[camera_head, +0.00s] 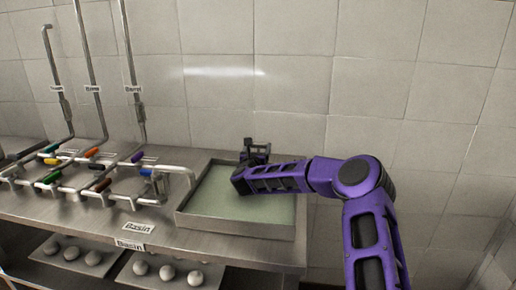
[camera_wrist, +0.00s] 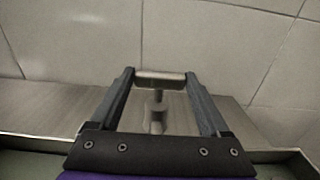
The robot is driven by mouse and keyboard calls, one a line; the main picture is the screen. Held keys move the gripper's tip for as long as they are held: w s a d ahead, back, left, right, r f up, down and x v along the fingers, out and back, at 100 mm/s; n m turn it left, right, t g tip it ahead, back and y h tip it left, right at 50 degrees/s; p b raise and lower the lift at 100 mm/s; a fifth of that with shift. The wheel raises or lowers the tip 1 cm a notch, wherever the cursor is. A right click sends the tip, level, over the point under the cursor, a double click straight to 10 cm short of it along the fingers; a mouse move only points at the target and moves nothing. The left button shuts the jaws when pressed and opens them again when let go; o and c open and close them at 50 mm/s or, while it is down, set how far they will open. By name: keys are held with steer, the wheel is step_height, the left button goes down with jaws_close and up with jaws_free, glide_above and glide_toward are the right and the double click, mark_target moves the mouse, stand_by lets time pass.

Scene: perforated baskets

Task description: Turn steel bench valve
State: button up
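The steel valve shows in the wrist view as a grey crossbar handle (camera_wrist: 160,80) on a short upright stem, with a round base (camera_wrist: 157,120) on the steel bench top. My gripper (camera_wrist: 160,76) has its two dark fingers wide apart, one at each end of the crossbar. The bar nearly fills the gap; whether the fingers touch it I cannot tell. In the head view my gripper (camera_head: 257,150) is at the back edge of the basin, and the valve is mostly hidden there by the gripper.
A steel basin (camera_head: 187,222) with greenish liquid lies under my forearm. Left of it are pipes with several coloured lever handles (camera_head: 100,185) and tall risers. A tiled wall (camera_head: 290,60) stands close behind. A lower shelf (camera_head: 130,280) holds several round objects.

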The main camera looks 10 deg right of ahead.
steer(key=c, duration=0.6)
steer(key=shift+d+n+t+y, duration=0.2)
steer(key=shift+n+y, duration=0.35)
steer(key=shift+y, duration=0.3)
steer(key=shift+d+n+t+y, duration=0.1)
steer(key=shift+d+n+y, duration=0.1)
steer(key=shift+n+y, duration=1.55)
steer(key=shift+y, duration=1)
steer(key=o, duration=1.2)
steer(key=shift+s, duration=0.15)
steer(key=shift+s+d, duration=0.15)
steer(key=shift+s, duration=1.7)
steer(key=shift+s+d, duration=0.1)
steer(key=shift+s, duration=1.7)
steer(key=shift+r, duration=0.1)
